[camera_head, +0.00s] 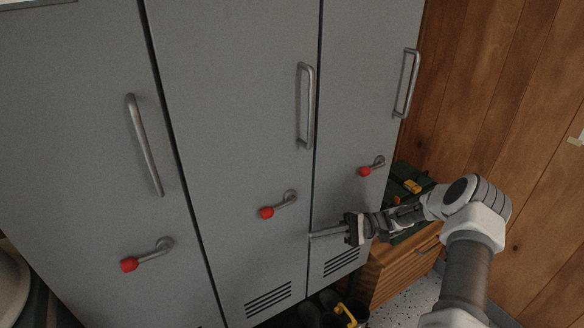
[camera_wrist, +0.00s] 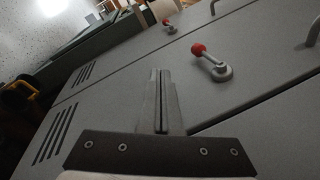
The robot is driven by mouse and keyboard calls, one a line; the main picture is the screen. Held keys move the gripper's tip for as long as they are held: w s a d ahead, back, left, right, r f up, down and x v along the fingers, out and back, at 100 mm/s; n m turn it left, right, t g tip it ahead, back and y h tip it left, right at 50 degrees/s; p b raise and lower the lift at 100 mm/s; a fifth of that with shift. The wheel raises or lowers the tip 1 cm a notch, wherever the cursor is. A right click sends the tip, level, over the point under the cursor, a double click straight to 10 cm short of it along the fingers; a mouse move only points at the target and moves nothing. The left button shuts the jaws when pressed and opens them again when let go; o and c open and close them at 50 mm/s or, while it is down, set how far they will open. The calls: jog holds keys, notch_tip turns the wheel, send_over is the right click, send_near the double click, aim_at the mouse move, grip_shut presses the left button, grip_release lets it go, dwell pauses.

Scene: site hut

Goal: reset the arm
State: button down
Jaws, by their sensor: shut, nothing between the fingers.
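My gripper (camera_head: 326,233) is at the lower part of the grey lockers, in front of the seam between the middle door (camera_head: 240,110) and the right door (camera_head: 350,90). Its fingers are together with nothing between them. In the wrist view my gripper (camera_wrist: 160,75) points along the grey door fronts, its two fingers side by side. I cannot tell whether the fingertips touch the door. My arm reaches in from the lower right.
Each locker door has a bar handle, such as the middle one (camera_head: 307,106), and a red-knobbed lever (camera_head: 278,205). A wooden drawer cabinet (camera_head: 400,268) with a green case (camera_head: 402,182) stands right of the lockers, near a wood-panelled wall (camera_head: 500,100). Speckled floor (camera_head: 408,298) shows below.

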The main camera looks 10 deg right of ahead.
jog(key=s+a+r+n+h+p, duration=0.1)
jog(key=s+a+r+h+p, duration=0.1)
jog(key=s+r+h, duration=0.35)
jog(key=s+a+r+n+h+p, duration=0.1)
jog(key=s+a+r+h+p, duration=0.15)
jog(key=r+h, duration=0.55)
jog(key=s+d+r+t+h+p, duration=0.1)
jog(key=s+r+t+h+p, duration=0.1)
jog(key=s+r+t, duration=0.3)
jog(key=s+d+r+n+t+h+p, duration=0.1)
jog(key=s+d+r+t+h+p, duration=0.1)
jog(key=s+r+t, duration=0.3)
jog(key=shift+s+d+r+n+h+p, duration=0.3)
jog(key=shift+s+r+h+p, duration=0.5)
jog(key=shift+s+r, duration=2.55)
jog(key=shift+w+r, duration=1.05)
jog(key=shift+w, duration=0.05)
